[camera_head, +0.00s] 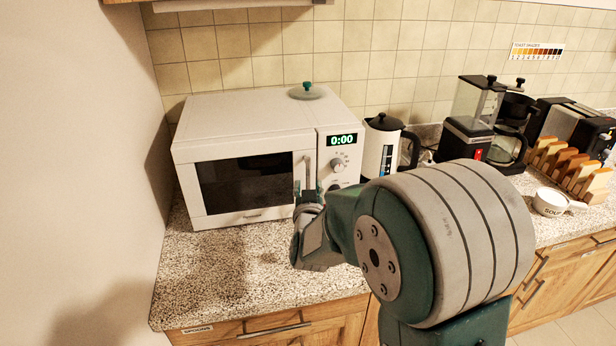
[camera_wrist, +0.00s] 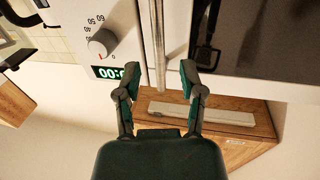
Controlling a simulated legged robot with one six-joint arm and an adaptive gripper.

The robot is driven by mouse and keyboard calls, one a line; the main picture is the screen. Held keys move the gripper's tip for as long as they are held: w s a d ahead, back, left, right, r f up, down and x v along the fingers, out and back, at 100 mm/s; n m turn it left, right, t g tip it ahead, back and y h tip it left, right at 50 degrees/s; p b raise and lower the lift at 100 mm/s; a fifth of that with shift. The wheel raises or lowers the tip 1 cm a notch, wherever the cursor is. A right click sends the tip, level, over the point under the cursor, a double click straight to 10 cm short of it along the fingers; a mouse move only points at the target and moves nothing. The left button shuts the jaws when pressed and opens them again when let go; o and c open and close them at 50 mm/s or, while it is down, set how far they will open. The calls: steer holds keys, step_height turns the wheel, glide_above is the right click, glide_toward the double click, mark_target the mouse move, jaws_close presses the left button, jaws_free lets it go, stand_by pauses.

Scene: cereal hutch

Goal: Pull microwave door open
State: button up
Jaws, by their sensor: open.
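The white microwave (camera_head: 250,110) stands on the speckled counter at the left, its display reading 0:00. Its door (camera_head: 245,182), with a dark window, looks shut. The upright door handle (camera_head: 311,172) is at the door's right edge, beside the dial. My gripper (camera_head: 304,192) is in front of the handle's lower part and partly hidden by my arm. In the wrist view, which is upside down, my gripper (camera_wrist: 159,76) is open, with one finger on each side of the handle (camera_wrist: 159,40). Neither finger clearly touches it.
A glass lid with a green knob (camera_head: 307,91) lies on the microwave. A white kettle (camera_head: 382,148) stands close at its right, then a coffee maker (camera_head: 470,115), bread slices in a rack (camera_head: 571,168) and a white cup (camera_head: 550,202). A wall (camera_head: 75,150) bounds the left.

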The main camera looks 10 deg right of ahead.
mark_target(308, 179)
steer(key=shift+w+d, duration=0.2)
steer(key=shift+w, duration=0.85)
steer(key=shift+w+d, duration=0.2)
steer(key=shift+w, duration=0.85)
jaws_close()
